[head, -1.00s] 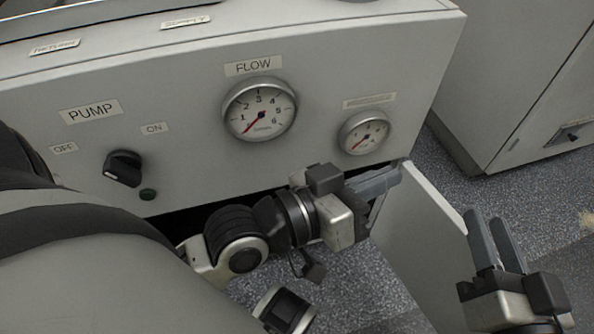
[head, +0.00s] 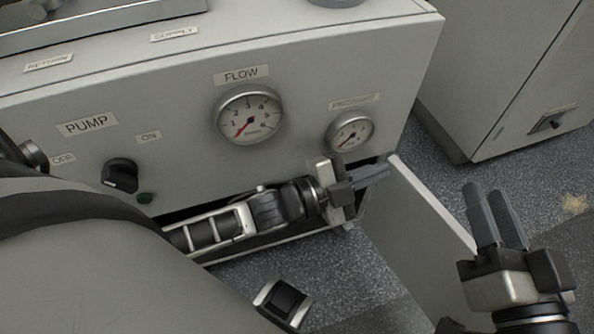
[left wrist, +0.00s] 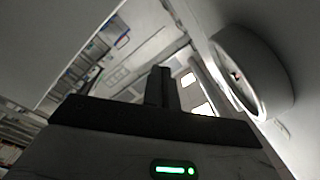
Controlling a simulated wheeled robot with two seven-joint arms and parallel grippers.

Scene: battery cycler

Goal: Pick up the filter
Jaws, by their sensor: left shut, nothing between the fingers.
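I cannot make out a filter in either view. My left gripper (head: 374,173) is shut and empty, in front of the pump cabinet below the small gauge, with its fingertips by the top edge of the open door panel (head: 425,215). The left wrist view looks up past the shut fingers (left wrist: 161,90). My right gripper (head: 497,217) is at the lower right with its fingers pointing up, a small gap between them and nothing in it. The inside of the dark opening (head: 175,215) low in the cabinet is mostly hidden by my left arm.
The pump cabinet front (head: 185,105) carries a flow gauge (head: 249,115), a small gauge (head: 351,132) and a black knob (head: 120,175). A gauge also shows close in the left wrist view (left wrist: 245,75). Another cabinet (head: 505,75) stands right, across clear speckled floor (head: 430,140).

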